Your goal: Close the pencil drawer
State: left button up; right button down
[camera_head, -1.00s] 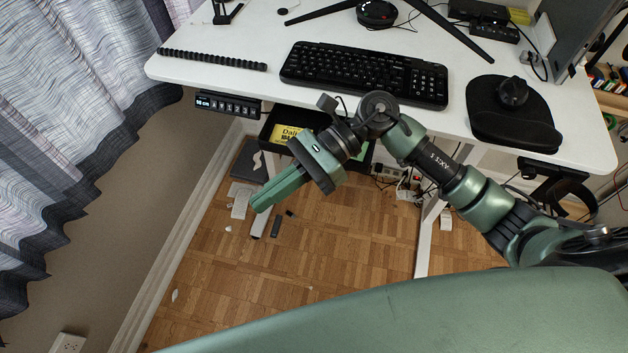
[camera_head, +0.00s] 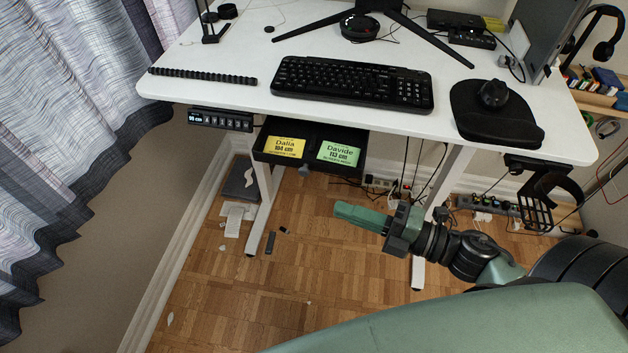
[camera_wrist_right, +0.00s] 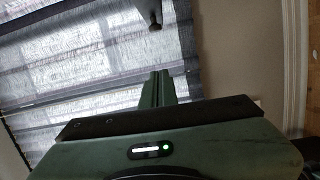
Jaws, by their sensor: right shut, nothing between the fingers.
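The pencil drawer (camera_head: 310,162) is a shallow black tray under the front edge of the white desk. It stands out from under the desktop, and its inside shows a yellow card (camera_head: 285,147) marked Dalia and a green card (camera_head: 338,153) marked Davide. My right gripper (camera_head: 337,209) is shut and empty, below and to the right of the drawer in the picture, apart from it. In the right wrist view the shut fingers (camera_wrist_right: 157,88) point toward the curtain, and no drawer can be made out there. My left gripper is not in view.
The white desk (camera_head: 225,95) carries a keyboard (camera_head: 352,83), a mouse on a black pad (camera_head: 495,112) and a monitor stand. A height control panel (camera_head: 221,119) hangs left of the drawer. A desk leg (camera_head: 445,185) and cables are behind my right arm.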

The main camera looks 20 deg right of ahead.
aim_at(326, 142)
jog(key=w+a+p, duration=0.2)
jog(key=w+a, duration=0.1)
jog(key=w, duration=0.6)
jog(key=shift+a+f+p, duration=0.15)
jog(key=shift+a+p, duration=0.05)
jog(key=shift+p, duration=0.2)
jog(key=w+d+b, duration=0.1)
jog(key=w+d, duration=0.1)
jog(key=w, duration=0.1)
jog(key=w+d+b, duration=0.1)
jog(key=w+d, duration=0.1)
jog(key=w, duration=0.2)
jog(key=w+d+b, duration=0.2)
jog(key=w+d, duration=0.1)
jog(key=shift+w+f, duration=0.15)
jog(key=shift+f, duration=0.05)
jog(key=shift+w+d+r, duration=0.15)
jog(key=shift+w+r, duration=0.05)
jog(key=shift+s, duration=0.1)
